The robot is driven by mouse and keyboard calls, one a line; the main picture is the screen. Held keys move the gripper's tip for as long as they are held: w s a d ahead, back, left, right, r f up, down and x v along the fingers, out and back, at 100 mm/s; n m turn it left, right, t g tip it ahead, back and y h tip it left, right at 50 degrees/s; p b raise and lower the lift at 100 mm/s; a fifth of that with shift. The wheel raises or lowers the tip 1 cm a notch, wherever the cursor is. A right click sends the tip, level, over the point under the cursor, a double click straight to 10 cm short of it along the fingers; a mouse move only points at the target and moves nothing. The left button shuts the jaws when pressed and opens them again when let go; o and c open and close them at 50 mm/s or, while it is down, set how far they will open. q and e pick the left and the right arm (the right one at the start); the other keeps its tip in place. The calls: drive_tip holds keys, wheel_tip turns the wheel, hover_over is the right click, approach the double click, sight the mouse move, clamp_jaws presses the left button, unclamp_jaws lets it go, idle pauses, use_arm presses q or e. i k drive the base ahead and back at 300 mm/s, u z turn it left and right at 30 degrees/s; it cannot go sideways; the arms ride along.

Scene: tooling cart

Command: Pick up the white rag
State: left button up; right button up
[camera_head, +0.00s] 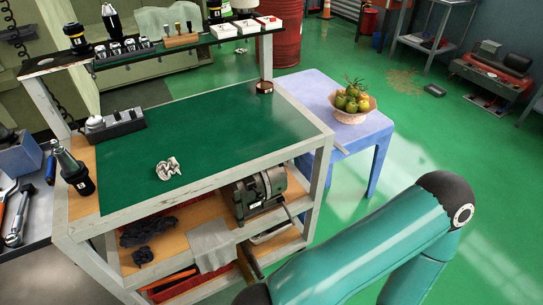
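A light grey cloth (212,245) hangs over the front of the cart's lower shelf. Neither of my grippers shows in the head view. A teal link of one of my arms crosses the lower right, and its gripper is out of view.
A black socket block (115,124) and a black tool holder (73,172) stand on the cart's left side. A raised rear shelf (180,47) carries holders and white bins. A blue table (330,105) with a fruit bowl (352,103) adjoins the right. Most of the green top is clear.

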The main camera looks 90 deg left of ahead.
sight(165, 169)
drive_tip(key=z, duration=0.1)
drive_tip(key=i, duration=0.25)
drive_tip(key=u, duration=2.85)
